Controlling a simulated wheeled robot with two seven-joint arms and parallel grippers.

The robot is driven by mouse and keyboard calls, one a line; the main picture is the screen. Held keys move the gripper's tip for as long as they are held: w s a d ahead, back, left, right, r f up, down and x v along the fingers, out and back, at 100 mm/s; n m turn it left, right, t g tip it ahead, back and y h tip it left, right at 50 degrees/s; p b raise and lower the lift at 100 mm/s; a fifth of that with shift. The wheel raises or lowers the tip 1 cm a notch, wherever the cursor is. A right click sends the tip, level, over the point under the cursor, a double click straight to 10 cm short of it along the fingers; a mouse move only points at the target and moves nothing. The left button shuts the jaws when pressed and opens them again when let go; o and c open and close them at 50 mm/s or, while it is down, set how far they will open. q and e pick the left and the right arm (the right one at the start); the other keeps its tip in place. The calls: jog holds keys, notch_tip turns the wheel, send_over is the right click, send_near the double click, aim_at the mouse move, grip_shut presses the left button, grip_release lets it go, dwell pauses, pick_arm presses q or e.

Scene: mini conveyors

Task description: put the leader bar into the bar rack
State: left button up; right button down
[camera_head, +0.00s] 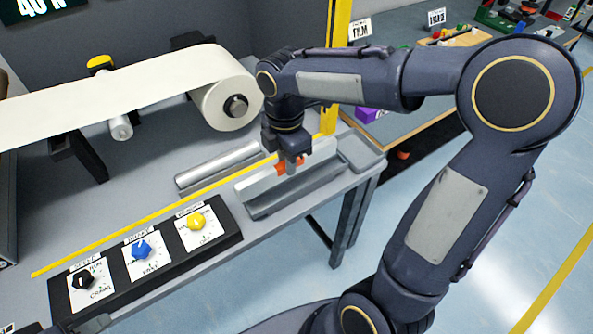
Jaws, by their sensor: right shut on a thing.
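My right gripper (291,166) points down over the table and is shut on the orange grip of the leader bar (262,182), a long pale grey bar. The bar lies lengthwise at the grey trough-like bar rack (300,197) near the table's front edge. From this view I cannot tell whether the bar rests in the rack or is just above it. The fingers hide part of the orange grip. My left gripper is not in view.
A silver roller (219,166) lies left of the rack, behind a yellow line. A large white film roll (229,104) stands behind. A dark panel with three knobs (143,257) sits at front left. Another table with a purple object (370,115) is at right.

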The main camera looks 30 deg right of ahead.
jog(key=d+f, duration=0.2)
jog(key=f, duration=0.1)
jog(key=shift+w+d+f, duration=0.15)
jog(key=shift+w+d, duration=0.15)
jog(key=shift+w, duration=0.1)
jog(key=shift+d+f, duration=0.15)
jog(key=shift+f, duration=1.5)
jog(key=shift+f+b, duration=0.1)
jog(key=shift+b, duration=0.2)
jog(key=c, duration=1.8)
grip_release()
jog(key=shift+f, duration=0.1)
jog(key=o, duration=0.4)
jog(key=shift+o, duration=0.2)
